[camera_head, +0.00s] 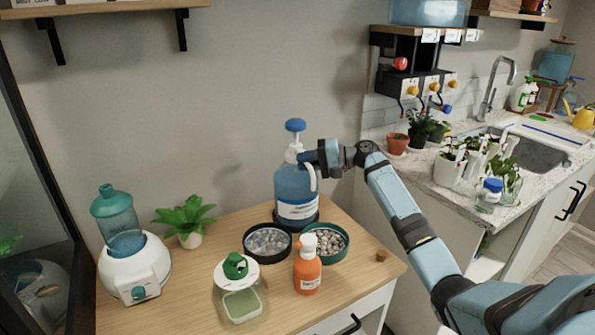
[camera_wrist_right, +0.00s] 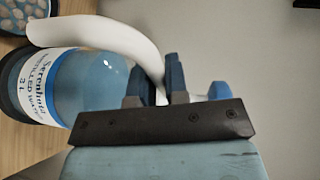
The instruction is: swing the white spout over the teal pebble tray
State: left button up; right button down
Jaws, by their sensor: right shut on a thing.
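The white spout (camera_head: 312,180) curves out from the neck of a blue water bottle (camera_head: 290,188) with a blue pump cap, and its end hangs down at the bottle's front right. My right gripper (camera_head: 322,157) is shut on the spout near the neck. In the right wrist view, the spout (camera_wrist_right: 112,38) runs from the gripper (camera_wrist_right: 172,85) along the labelled bottle (camera_wrist_right: 85,85). The teal pebble tray (camera_head: 341,256) sits in front of the bottle, to the right; the orange pump bottle partly hides it. I cannot tell whether the spout's end is over it.
A black pebble tray (camera_head: 249,248) stands left of the teal one. The orange pump bottle (camera_head: 307,275), a green-topped container (camera_head: 240,306), a white-and-teal device (camera_head: 134,267) and a plant (camera_head: 186,216) share the wooden table.

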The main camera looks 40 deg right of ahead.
jog(key=shift+s+d+f+n+g+y+b, duration=0.1)
jog(key=shift+d+n+g+y+b, duration=0.15)
jog(key=shift+d+n+g+y, duration=0.4)
jog(key=shift+s+d+n+g+y+b, duration=0.1)
jog(key=shift+d+n+g+y+b, duration=0.15)
jog(key=shift+n+g+y, duration=0.45)
jog(key=shift+g, duration=0.25)
jog(key=c, duration=1.2)
grip_release()
jog(key=shift+d, duration=0.1)
jog(key=shift+o, duration=0.2)
jog(key=v, duration=1.3)
jog(key=shift+s+d+r, duration=0.25)
jog(key=shift+r, duration=0.15)
